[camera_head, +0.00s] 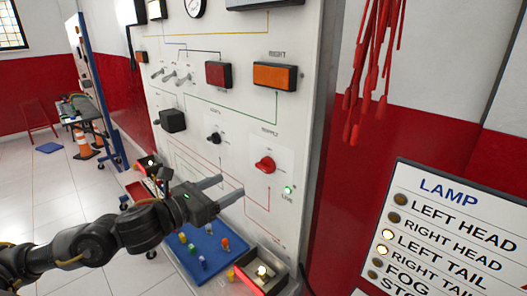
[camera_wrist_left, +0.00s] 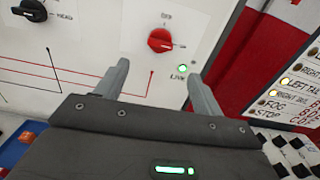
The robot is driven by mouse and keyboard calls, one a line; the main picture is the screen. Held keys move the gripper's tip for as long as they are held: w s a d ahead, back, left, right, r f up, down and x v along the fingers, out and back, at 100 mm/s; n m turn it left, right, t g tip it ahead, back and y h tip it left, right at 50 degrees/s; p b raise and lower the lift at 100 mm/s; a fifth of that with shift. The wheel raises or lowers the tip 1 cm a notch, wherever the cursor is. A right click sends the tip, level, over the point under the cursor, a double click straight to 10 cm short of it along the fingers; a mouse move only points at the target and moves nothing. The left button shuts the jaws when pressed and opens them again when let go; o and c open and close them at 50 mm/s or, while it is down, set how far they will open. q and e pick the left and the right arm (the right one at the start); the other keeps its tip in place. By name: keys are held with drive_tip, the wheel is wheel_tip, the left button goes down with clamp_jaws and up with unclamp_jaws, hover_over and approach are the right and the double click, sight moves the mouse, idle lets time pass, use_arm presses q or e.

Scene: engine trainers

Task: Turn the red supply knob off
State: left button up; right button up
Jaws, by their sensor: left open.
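The red supply knob (camera_head: 265,165) is mounted on the lower right of the white trainer panel (camera_head: 215,120). In the left wrist view the red knob (camera_wrist_left: 160,40) stands beyond and above the gap between my fingers. A lit green lamp labelled LIVE (camera_head: 288,190) is just below and right of it; it also glows in the left wrist view (camera_wrist_left: 182,68). My left gripper (camera_head: 232,188) is open and empty, with its fingers pointing toward the panel, below and left of the knob and apart from it. My right gripper is not in view.
A smaller black knob (camera_head: 213,138) sits left of the red knob. A blue tray (camera_head: 205,262) with coloured pieces and a box (camera_head: 262,270) with a lit bulb lie below. Red leads (camera_head: 370,75) hang at right, above a LAMP board (camera_head: 440,235).

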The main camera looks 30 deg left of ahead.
sight(261, 167)
use_arm(q)
drive_tip(key=p+x, duration=0.1)
drive_tip(key=x, duration=0.5)
drive_tip(key=r+p+x, duration=0.1)
drive_tip(key=x, duration=0.3)
drive_tip(key=shift+p, duration=0.3)
drive_tip(key=shift+w+d+f, duration=0.2)
drive_tip(key=shift+w+d, duration=0.05)
drive_tip(key=shift+w, duration=0.25)
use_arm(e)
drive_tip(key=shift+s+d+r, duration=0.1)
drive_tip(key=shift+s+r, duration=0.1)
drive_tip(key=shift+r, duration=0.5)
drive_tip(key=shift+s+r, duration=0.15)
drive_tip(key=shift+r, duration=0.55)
use_arm(q)
drive_tip(key=c, duration=1)
